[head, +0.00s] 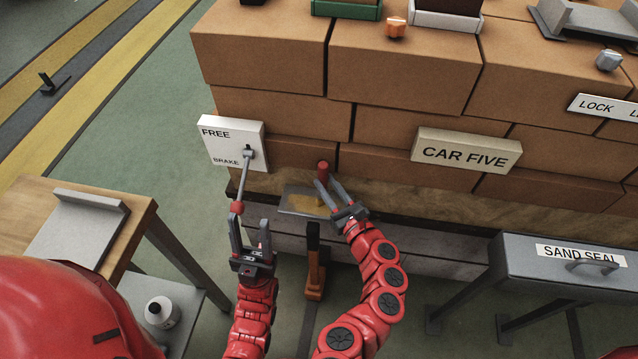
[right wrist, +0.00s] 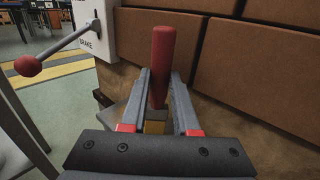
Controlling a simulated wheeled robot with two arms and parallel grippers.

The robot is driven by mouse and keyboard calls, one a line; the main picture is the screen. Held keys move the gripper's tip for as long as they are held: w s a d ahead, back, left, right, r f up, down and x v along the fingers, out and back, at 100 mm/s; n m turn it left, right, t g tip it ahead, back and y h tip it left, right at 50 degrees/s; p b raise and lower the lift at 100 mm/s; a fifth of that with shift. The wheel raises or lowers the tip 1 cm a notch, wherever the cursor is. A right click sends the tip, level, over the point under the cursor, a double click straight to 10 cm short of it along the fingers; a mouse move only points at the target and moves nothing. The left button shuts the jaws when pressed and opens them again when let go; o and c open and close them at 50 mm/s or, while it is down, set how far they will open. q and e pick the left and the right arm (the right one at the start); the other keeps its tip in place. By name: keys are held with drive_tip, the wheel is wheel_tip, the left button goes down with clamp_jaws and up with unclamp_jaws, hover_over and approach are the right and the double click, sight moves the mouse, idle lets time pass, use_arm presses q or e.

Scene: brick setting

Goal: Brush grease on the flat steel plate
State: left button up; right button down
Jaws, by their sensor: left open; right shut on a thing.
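A flat grey steel plate (head: 292,205) with a yellowish patch (head: 308,203) lies on the ledge at the foot of the brick wall. My right gripper (head: 333,183) is shut on an upright red handle (head: 323,167), which I take for the brush. The handle also stands between the fingers in the right wrist view (right wrist: 162,60). Its lower end is hidden by the fingers, so I cannot tell whether it touches the plate. Some yellow (right wrist: 155,127) shows below it there. My left gripper (head: 250,232) is open and empty, left of the plate.
A lever with a red knob (head: 238,207) hangs from the white FREE/BRAKE box (head: 232,143), close to my left fingertips. A wooden-handled tool (head: 314,270) stands below the plate. A wooden table (head: 140,210) is left; the SAND SEAL box (head: 520,262) is right.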

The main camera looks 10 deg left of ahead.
drive_tip(key=d, duration=0.6)
drive_tip(key=shift+s+d+b, duration=0.15)
drive_tip(key=shift+d+b, duration=0.25)
drive_tip(key=shift+b, duration=0.05)
wheel_tip(320, 180, up, 6)
drive_tip(key=p, duration=0.6)
drive_tip(key=shift+r, duration=0.1)
wheel_tip(320, 180, up, 3)
drive_tip(key=p, duration=0.3)
idle(0.3)
drive_tip(key=shift+f, duration=0.2)
idle(0.5)
